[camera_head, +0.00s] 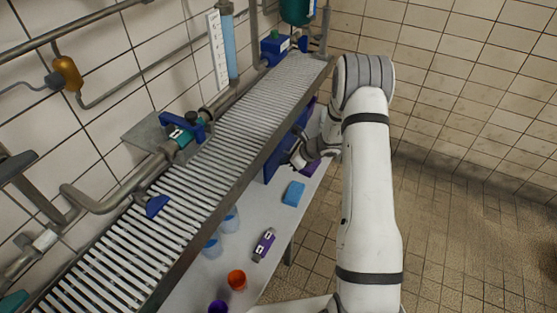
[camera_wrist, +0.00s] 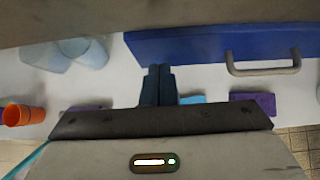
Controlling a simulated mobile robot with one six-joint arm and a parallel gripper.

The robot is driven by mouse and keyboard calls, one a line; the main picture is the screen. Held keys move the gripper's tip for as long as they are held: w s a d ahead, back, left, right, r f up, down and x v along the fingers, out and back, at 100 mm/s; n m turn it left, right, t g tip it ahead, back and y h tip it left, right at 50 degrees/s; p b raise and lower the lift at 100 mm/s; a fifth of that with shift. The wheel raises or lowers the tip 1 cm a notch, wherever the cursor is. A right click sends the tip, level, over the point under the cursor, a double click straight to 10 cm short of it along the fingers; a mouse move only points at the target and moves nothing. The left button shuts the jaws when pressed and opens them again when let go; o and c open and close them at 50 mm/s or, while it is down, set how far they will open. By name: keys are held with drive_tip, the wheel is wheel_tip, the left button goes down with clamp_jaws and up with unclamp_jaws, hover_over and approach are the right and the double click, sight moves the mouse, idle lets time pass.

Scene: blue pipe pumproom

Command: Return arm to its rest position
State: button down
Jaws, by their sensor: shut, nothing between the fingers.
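My gripper (camera_wrist: 160,72) shows in the wrist view with its two dark fingers together and nothing between them. It is above the white table (camera_wrist: 112,88), in front of a blue box (camera_wrist: 190,45) with a grey handle (camera_wrist: 265,68). In the head view my white arm reaches down the right side, and its wrist bends left towards the blue box (camera_head: 283,154) beside the roller rack. The fingertips cannot be made out in that view. My gripper's body hides part of the table in the wrist view.
The long roller rack (camera_head: 215,150) runs along the tiled wall. On the white table (camera_head: 262,215) are light-blue cups (camera_head: 212,246), an orange cup (camera_head: 237,280), a purple cup (camera_head: 217,307), a purple labelled item (camera_head: 264,244) and a light-blue block (camera_head: 293,193). The right floor is clear.

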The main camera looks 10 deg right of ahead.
drive_tip(key=v, duration=1.1)
drive_tip(key=s+a+r+n+g+h+p, duration=0.1)
drive_tip(key=s+a+r+n+p, duration=0.15)
drive_tip(key=s+r+n, duration=0.5)
drive_tip(key=s+a+r+n+g+h+p, duration=0.15)
drive_tip(key=s+a+r+n, duration=0.3)
drive_tip(key=r, duration=0.55)
drive_tip(key=s+d+r+n+h+p, duration=0.1)
drive_tip(key=s+r+n, duration=0.4)
drive_tip(key=s, duration=0.5)
drive_tip(key=s+d+r+n+h+p, duration=0.1)
drive_tip(key=s+r+n+h, duration=0.3)
drive_tip(key=s+r+n, duration=0.2)
drive_tip(key=s+n, duration=0.2)
drive_tip(key=s, duration=0.1)
drive_tip(key=shift+s+d+r+p, duration=0.2)
drive_tip(key=shift+s+d+p, duration=0.2)
drive_tip(key=shift+a, duration=0.1)
